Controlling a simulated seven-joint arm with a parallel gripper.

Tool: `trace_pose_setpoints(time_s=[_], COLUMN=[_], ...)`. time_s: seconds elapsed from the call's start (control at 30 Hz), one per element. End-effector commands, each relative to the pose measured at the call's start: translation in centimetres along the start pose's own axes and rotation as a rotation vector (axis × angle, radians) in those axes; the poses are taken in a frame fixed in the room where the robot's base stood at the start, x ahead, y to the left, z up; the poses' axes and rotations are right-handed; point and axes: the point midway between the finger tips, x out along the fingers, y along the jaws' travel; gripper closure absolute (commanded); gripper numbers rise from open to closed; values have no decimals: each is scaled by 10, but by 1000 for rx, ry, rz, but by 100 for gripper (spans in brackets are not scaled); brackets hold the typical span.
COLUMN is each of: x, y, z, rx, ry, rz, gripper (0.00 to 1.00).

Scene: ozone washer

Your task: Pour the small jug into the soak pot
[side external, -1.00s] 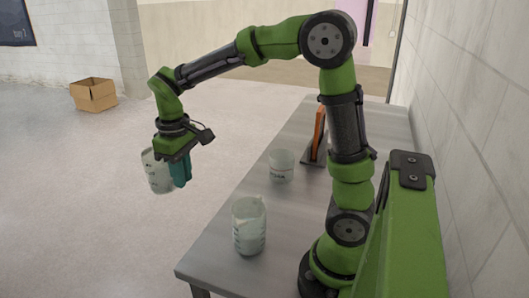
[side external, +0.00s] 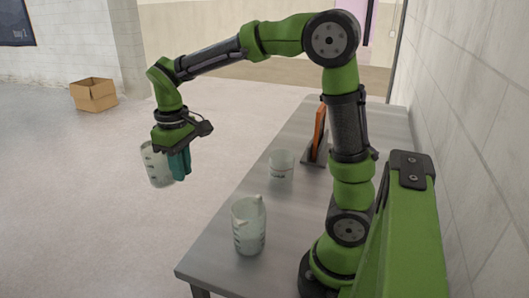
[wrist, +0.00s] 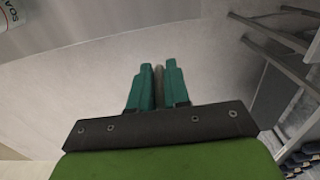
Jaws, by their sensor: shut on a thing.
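In the side view my gripper (side external: 179,163) is shut on a clear, whitish jug (side external: 155,166) with dark marks, held up and slightly tilted left of the table. Its contents are hard to make out. The soak pot (side external: 281,166), a short clear pot with a small label, stands on the table to the right. Part of its side with the letters "SOA" seems to show in the wrist view's top left corner (wrist: 25,22). In the wrist view my teal fingers (wrist: 155,85) close on a narrow grey strip.
Another clear jug (side external: 249,230) with a spout and dark marks stands near the front of the grey table (side external: 215,262). An orange upright piece (side external: 319,130) stands behind the pot. A cardboard box (side external: 94,97) lies on the floor.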

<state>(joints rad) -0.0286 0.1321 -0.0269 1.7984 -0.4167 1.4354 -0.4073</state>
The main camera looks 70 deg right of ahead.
Motion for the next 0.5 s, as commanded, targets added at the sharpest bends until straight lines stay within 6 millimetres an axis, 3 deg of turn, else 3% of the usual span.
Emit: trace_pose_setpoints(time_s=[0.27, 0.5], x=[-33, -32], y=[0, 28], z=[0, -3], rx=[-1, -18], ry=[5, -3], rz=[-1, -7], gripper=[100, 100])
